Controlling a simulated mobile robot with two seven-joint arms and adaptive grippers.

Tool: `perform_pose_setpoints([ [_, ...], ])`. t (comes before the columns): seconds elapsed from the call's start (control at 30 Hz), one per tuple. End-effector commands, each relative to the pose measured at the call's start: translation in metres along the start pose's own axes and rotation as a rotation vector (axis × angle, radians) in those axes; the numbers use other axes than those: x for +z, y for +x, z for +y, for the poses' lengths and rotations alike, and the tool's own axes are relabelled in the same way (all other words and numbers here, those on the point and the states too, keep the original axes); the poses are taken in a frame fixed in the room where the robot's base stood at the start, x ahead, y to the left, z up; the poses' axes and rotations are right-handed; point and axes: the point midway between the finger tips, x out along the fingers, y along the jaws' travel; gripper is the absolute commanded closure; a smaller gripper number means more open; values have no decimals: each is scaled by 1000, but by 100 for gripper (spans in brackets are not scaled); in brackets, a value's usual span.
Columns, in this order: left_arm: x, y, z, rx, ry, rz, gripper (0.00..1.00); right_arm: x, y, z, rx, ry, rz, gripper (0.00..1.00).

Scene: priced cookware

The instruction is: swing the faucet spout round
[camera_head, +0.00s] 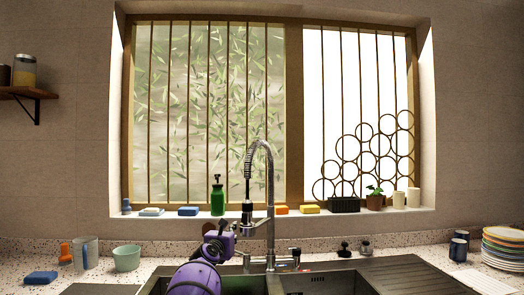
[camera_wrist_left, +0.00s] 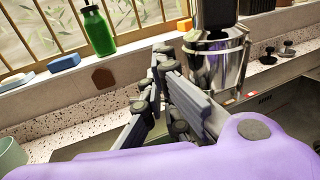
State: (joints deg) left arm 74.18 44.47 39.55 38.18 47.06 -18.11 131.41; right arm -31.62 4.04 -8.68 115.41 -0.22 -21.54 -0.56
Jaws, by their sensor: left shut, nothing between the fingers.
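The faucet (camera_head: 270,200) is a tall chrome tap with a spring-wrapped arched neck, standing behind the sink. Its spout head (camera_head: 247,212) hangs on the left side of the arch, with a dark upper part. My left gripper (camera_head: 219,232), on a purple arm, is at the spout's left, close to it; I cannot tell whether they touch. In the left wrist view the gripper's grey fingers (camera_wrist_left: 165,75) are shut with nothing between them, just left of the chrome spout head (camera_wrist_left: 215,65). My right gripper is not in view.
The sink (camera_head: 325,282) lies below, with a ribbed drainer at right. A green bottle (camera_head: 217,200) and sponges line the window sill. A cup (camera_head: 126,258) and blue sponge (camera_head: 41,277) sit left; stacked plates (camera_head: 504,246) stand right.

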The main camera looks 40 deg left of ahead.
Motion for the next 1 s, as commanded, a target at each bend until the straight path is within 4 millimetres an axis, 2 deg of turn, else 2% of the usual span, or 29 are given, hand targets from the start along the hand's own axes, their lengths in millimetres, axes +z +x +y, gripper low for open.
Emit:
perform_pose_setpoints([
  [0.47, 3, 2, -3, 0, -1, -2, 100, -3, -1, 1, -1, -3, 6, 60],
  [0.87, 3, 11, -32, -1, -2, -3, 100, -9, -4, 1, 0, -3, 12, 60],
  [1.0, 6, 10, -46, -4, -4, -3, 100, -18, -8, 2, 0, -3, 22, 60],
])
